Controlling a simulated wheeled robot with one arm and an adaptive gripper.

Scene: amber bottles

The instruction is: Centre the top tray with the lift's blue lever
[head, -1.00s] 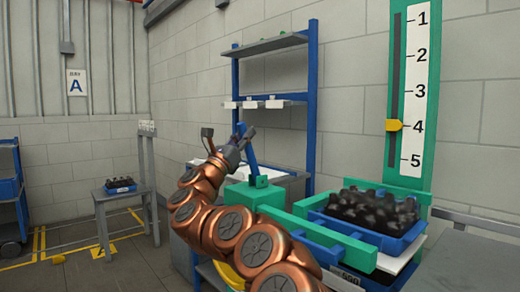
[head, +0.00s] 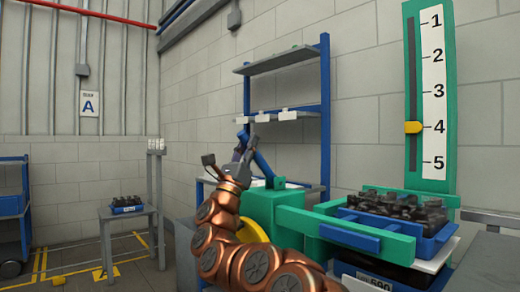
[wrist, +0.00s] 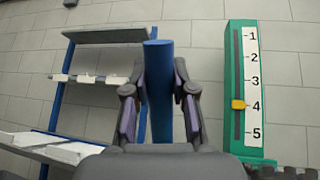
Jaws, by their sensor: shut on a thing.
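The lift's blue lever (head: 262,164) rises from a green box (head: 272,212) and leans left in the head view. My gripper (head: 243,148) is shut on it near its upper part. In the wrist view the lever (wrist: 159,90) stands between the two fingers of my gripper (wrist: 160,110). The top tray (head: 440,242) is blue, full of dark bottles, and sits at the green lift frame (head: 300,222). The yellow pointer (head: 413,127) is at about 4 on the scale (head: 434,90); it also shows in the wrist view (wrist: 238,104).
Another tray (head: 375,275) with a white label is below the top one, partly hidden. A blue-framed shelf (head: 326,120) stands behind the lever. A grey stand (head: 130,217) with a small bottle tray (head: 127,209) is at left. Yellow-marked floor lies around it.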

